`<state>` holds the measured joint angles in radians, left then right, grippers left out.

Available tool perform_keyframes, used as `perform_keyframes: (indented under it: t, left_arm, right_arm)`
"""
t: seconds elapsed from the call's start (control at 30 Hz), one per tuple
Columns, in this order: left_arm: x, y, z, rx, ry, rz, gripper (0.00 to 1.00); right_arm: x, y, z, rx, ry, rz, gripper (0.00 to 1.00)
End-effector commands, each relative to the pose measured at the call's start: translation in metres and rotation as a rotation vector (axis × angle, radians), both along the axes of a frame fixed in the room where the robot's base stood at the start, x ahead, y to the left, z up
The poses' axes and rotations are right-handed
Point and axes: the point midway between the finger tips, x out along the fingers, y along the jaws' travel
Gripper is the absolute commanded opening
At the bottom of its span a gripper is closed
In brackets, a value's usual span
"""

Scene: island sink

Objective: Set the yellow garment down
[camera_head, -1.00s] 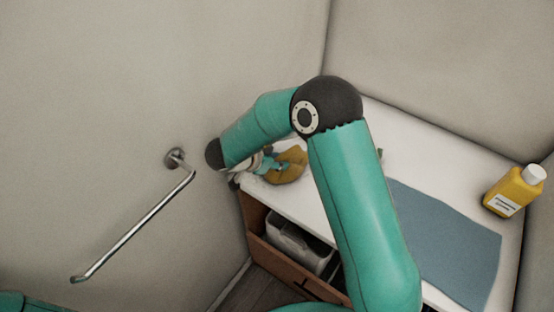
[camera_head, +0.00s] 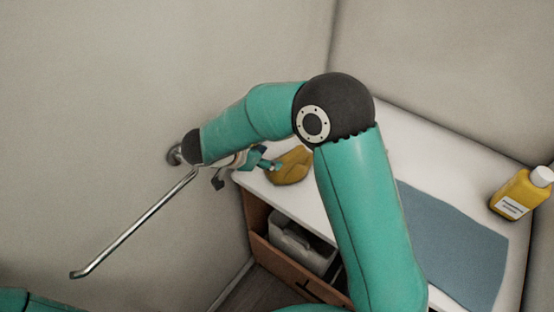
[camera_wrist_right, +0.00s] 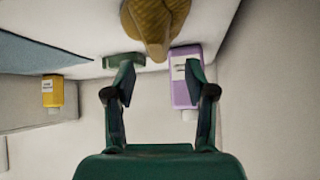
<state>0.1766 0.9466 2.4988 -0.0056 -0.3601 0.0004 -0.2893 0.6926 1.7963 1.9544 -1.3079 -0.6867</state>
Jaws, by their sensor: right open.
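The yellow garment (camera_head: 291,167) lies crumpled on the white counter near its left end, partly hidden behind my right arm in the head view. In the right wrist view, the garment (camera_wrist_right: 155,25) is at the top centre, beyond the fingertips. My right gripper (camera_head: 268,164) is just left of the garment, partly hidden by its own wrist. In the wrist view, the right gripper (camera_wrist_right: 158,82) has its fingers spread with nothing between them. My left gripper is not in view.
A blue-grey mat (camera_head: 455,245) and a yellow bottle (camera_head: 522,193) are on the white counter (camera_head: 420,150). A purple bottle (camera_wrist_right: 186,80) and a green block (camera_wrist_right: 124,61) are near the garment. A metal wall bar (camera_head: 135,228) is near my right wrist. Below is an open drawer (camera_head: 300,248).

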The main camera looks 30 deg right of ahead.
Motion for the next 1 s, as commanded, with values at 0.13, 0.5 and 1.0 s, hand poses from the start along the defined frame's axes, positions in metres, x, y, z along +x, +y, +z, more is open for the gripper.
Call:
perform_keyframes:
  t: [0.13,0.5,1.0]
  left_arm:
    - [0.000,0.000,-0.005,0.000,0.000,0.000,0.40]
    - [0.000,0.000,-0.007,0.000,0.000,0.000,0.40]
    - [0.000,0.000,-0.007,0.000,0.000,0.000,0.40]
  right_arm:
    - [-0.003,0.020,0.019,0.001,-0.003,0.001,0.55]
    - [-0.007,0.037,0.037,0.001,0.002,0.000,0.55]
    - [-0.007,0.037,0.036,0.000,0.001,0.001,0.55]
